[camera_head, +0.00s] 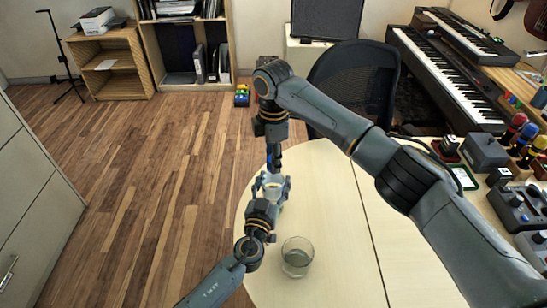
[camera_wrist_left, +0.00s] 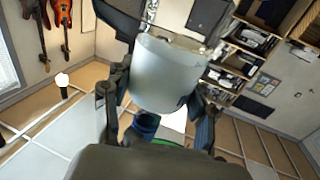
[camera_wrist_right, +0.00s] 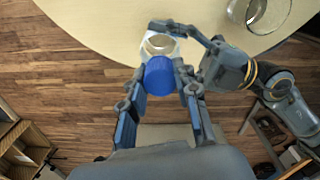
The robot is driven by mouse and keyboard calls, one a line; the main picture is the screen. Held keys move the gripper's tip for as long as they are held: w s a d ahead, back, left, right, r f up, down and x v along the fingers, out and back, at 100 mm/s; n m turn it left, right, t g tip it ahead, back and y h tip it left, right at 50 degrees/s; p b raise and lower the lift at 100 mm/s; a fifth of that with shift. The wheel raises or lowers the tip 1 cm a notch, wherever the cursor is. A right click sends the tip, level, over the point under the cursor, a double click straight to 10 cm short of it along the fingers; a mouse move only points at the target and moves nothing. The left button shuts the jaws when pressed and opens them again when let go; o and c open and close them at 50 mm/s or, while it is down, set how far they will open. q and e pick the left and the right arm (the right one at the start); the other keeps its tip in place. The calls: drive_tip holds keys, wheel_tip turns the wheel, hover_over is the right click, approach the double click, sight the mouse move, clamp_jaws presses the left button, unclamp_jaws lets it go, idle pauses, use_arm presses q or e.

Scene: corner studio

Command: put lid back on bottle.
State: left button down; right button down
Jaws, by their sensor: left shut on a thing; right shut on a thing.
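A pale, translucent bottle (camera_head: 272,191) is in my left gripper (camera_head: 271,184), over the table's left edge. The bottle (camera_wrist_left: 165,75) fills the middle of the left wrist view, between the fingers (camera_wrist_left: 160,105). My right gripper (camera_head: 273,160) reaches down from behind, just above the bottle. It is shut on a round blue lid (camera_wrist_right: 159,75), seen between its fingers (camera_wrist_right: 162,88) in the right wrist view. The bottle's open mouth (camera_wrist_right: 160,42) shows just beyond the lid there, offset from it. Whether lid and bottle touch I cannot tell.
A clear drinking glass (camera_head: 297,262) stands on the pale table (camera_head: 330,200), close to my left forearm. A dark office chair (camera_head: 355,85) is behind the table. Keyboards (camera_head: 450,75) and several gadgets crowd the right side.

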drive_tip(key=m, duration=0.6)
drive_tip(key=shift+s+a, duration=0.1)
drive_tip(key=m, duration=0.8)
drive_tip(key=shift+m, duration=0.4)
drive_tip(key=m, duration=0.5)
drive_tip(key=shift+m, duration=0.3)
drive_tip(key=c, duration=0.9)
unclamp_jaws()
wheel_tip(320, 180, up, 12)
drive_tip(key=shift+f, duration=0.1)
